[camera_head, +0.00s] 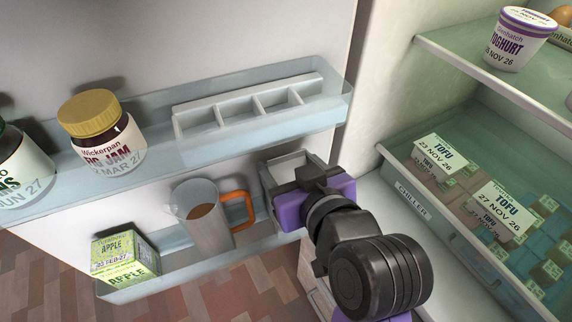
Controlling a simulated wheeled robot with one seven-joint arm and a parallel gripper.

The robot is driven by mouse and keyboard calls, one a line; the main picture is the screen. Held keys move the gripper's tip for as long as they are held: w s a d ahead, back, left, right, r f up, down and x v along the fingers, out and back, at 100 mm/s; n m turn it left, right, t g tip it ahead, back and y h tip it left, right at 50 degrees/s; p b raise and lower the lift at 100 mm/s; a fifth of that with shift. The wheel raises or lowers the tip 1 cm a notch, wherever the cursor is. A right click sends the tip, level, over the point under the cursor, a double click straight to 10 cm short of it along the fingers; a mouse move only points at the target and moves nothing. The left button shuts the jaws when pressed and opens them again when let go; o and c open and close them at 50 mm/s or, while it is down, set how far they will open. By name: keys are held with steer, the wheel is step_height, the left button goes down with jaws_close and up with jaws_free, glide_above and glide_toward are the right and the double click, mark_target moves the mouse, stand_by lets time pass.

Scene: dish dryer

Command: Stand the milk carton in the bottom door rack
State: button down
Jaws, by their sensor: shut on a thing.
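My gripper (296,180), purple, black and grey, is at the right end of the bottom door rack (185,268). It is shut on a pale boxy thing that I take to be the milk carton (314,270). Part of this shows below the hand. The hand and wrist hide most of it, and I cannot read a label. I cannot tell whether its base touches the rack. In the rack, a green apple carton (125,260) stands at the left, and a clear jug (207,225) with brown liquid and an orange handle stands in the middle.
The upper door rack (232,147) holds a jam jar (103,135), another jar (20,165) and a white divided tray (250,105). At the right are the chiller drawer (440,215) with tofu packs and a shelf with a yoghurt tub (518,40). The jug's handle points toward my gripper, with little room between.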

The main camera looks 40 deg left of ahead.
steer(key=shift+r, duration=0.15)
steer(key=shift+c, duration=1.6)
jaws_free()
steer(key=shift+f, duration=0.2)
steer(key=v, duration=1.2)
